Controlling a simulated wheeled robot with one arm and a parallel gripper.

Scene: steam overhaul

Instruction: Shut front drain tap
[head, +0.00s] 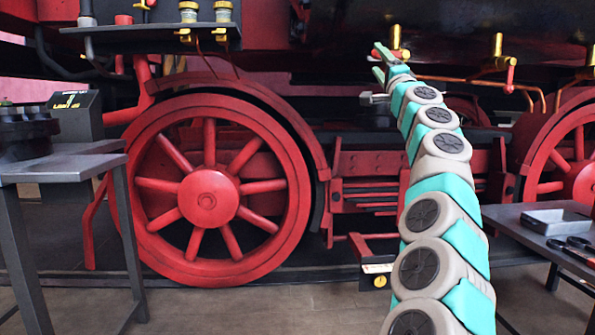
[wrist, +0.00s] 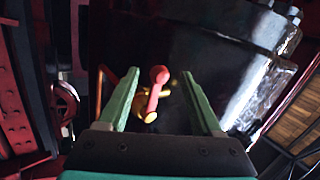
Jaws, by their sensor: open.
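A drain tap with a brass body (head: 397,42) hangs under the dark cylinder at the top of the head view. Its red lever (wrist: 157,92) with a round knob shows in the wrist view, with some brass (wrist: 147,113) behind its lower end. My gripper (head: 378,63) is raised at this tap. In the wrist view my gripper (wrist: 160,77) is open, with one green finger on each side of the lever, visible gaps on both sides and nothing held. Whether the fingertips reach past the lever is hard to tell. Which tap is the front one is not marked.
Another brass tap (head: 497,46) with a red lever hangs further right along copper pipes. A red spoked wheel (head: 210,195) fills the left. A grey table (head: 60,165) stands at left, and a dark table (head: 510,225) with a tray (head: 556,221) at right.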

